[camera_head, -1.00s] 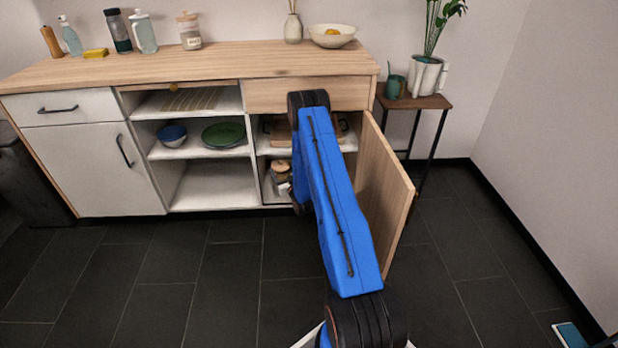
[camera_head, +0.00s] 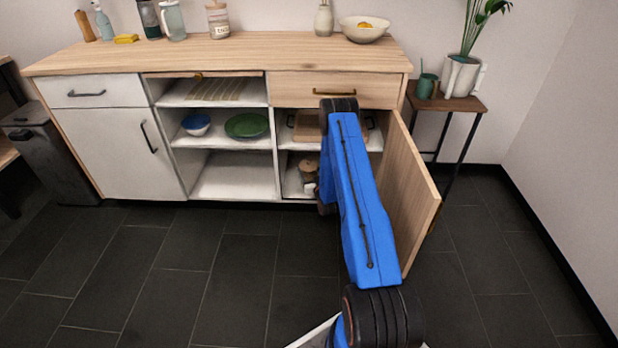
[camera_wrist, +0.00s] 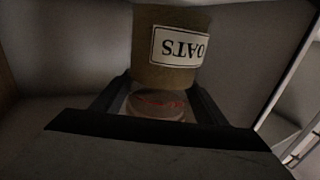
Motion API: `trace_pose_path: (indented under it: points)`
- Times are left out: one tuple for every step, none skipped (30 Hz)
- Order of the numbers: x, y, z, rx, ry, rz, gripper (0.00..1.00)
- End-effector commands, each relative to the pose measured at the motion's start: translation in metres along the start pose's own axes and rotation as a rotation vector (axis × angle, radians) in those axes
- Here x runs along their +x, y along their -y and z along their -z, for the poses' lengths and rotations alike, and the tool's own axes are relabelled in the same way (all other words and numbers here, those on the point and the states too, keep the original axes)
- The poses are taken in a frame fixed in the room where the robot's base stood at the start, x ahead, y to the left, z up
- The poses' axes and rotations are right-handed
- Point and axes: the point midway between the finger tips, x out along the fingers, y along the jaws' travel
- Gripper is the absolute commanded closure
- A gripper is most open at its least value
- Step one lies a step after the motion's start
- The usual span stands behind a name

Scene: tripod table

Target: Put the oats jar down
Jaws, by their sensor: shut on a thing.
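The oats jar (camera_wrist: 172,50) is brown with a white label whose word OATS reads upside down in the wrist view. My gripper (camera_wrist: 160,98) is shut on the jar, with a dark finger on either side of its pale, round end. In the head view the jar (camera_head: 309,168) shows a tan lid in the lower right compartment of the open cabinet (camera_head: 400,185). My blue arm reaches in there and hides most of my gripper and part of the jar. I cannot tell whether the jar touches the compartment floor.
The cabinet door (camera_head: 411,200) stands open close to the right of my arm. A board (camera_head: 303,128) lies on the shelf above. The lower middle compartment (camera_head: 235,178) is empty. A side table (camera_head: 447,100) with a plant stands at the right. The floor in front is clear.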

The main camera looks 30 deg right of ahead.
Motion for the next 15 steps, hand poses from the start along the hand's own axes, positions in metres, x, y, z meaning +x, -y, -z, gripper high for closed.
trace_pose_path:
  points:
    - [0.000, 0.000, -0.005, 0.000, 0.000, 0.000, 0.77]
    - [0.000, 0.000, -0.009, 0.000, 0.000, 0.000, 0.77]
    - [0.000, 0.000, -0.014, 0.000, 0.000, 0.000, 0.77]
    - [0.000, 0.000, -0.018, 0.000, 0.000, 0.000, 0.77]
    - [0.000, 0.000, -0.021, 0.000, 0.000, 0.000, 0.77]
    - [0.000, 0.000, -0.027, 0.000, 0.001, 0.000, 0.77]
    - [0.000, 0.000, -0.030, 0.000, 0.001, 0.000, 0.77]
    - [0.000, 0.000, -0.032, 0.000, 0.000, 0.000, 0.77]
    - [0.000, 0.000, -0.034, 0.000, -0.001, 0.000, 0.77]
    - [0.001, 0.000, -0.035, 0.000, -0.001, 0.000, 0.77]
    - [0.001, 0.000, -0.035, 0.000, -0.002, 0.000, 0.77]
    - [0.001, 0.000, -0.035, 0.000, -0.002, 0.000, 0.77]
    - [0.001, 0.000, -0.035, 0.000, -0.002, 0.000, 0.77]
    - [0.001, 0.000, -0.035, 0.000, -0.002, 0.000, 0.77]
    - [0.000, 0.000, -0.035, 0.000, -0.002, 0.000, 0.77]
